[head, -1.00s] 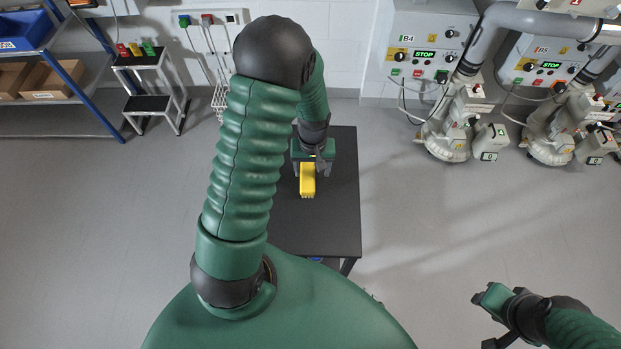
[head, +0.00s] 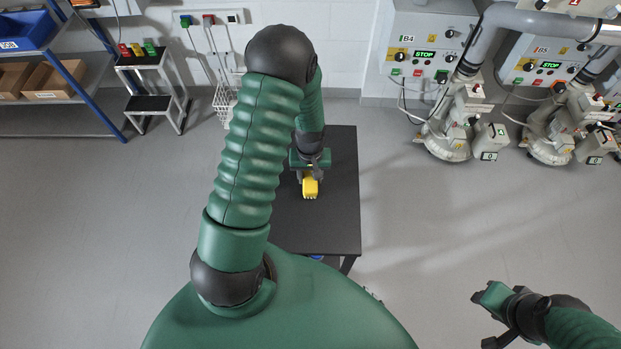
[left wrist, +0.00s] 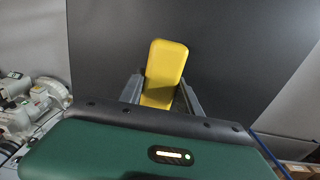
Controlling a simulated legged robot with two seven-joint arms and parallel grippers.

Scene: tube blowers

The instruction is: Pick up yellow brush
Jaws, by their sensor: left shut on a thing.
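The yellow brush (head: 310,188) is over the black table (head: 335,215) in the head view, at the fingers of my left gripper (head: 310,178). In the left wrist view the yellow brush (left wrist: 165,72) stands between the two grey fingers of my left gripper (left wrist: 162,95), which is shut on it. Its far end sticks out beyond the fingers, and its near end is hidden behind the gripper body. I cannot tell whether the brush touches the table.
A shelf with a blue bin (head: 22,32) stands at the left, beside a step stool (head: 150,85) with coloured items. Machines with STOP displays (head: 428,65) line the back right. The black table is otherwise clear, and open floor lies around it.

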